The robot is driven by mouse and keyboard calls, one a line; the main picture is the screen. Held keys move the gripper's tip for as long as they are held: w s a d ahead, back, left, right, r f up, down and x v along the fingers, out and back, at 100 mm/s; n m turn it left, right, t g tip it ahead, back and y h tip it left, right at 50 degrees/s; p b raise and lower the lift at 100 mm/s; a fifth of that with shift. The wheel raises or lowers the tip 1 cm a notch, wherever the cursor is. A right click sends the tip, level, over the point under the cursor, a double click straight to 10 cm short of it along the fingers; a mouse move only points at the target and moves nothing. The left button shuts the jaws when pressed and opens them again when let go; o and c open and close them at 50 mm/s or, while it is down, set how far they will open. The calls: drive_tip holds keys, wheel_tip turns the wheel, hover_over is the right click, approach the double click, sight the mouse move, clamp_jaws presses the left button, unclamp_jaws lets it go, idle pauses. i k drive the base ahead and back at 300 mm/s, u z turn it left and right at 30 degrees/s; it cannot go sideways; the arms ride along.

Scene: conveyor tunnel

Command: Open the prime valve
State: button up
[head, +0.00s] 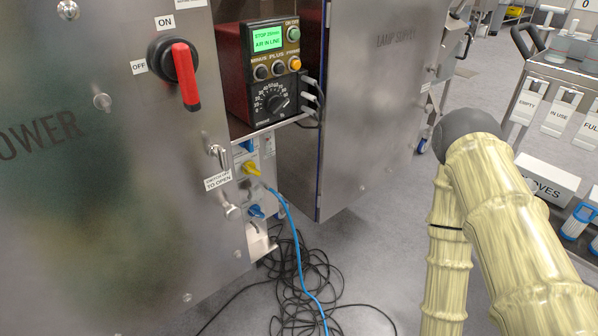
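A white panel (268,155) low in the opening of a steel cabinet carries small valve-like fittings. A blue one (247,146) is at the top, a yellow-handled one (251,168) is in the middle, and a blue one (256,211) is below. I cannot read which of them is the prime valve. Above them, a pump controller (270,70) shows "AIR IN LINE" on a green display (267,38). It has several buttons, one orange and labelled like "PRIME", and a dial (272,103). My sleeved arm is at the right, apart from the panel; my gripper is not visible.
A steel door (375,110) stands open right of the controller. A red-handled switch (185,75) and a latch (218,155) are on the left cabinet front. A blue hose (292,225) and tangled black cables (305,285) lie below. A cart (565,120) stands right.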

sight(249, 167)
drive_tip(key=z, duration=0.2)
drive_tip(key=k, duration=0.75)
drive_tip(key=u, duration=1.05)
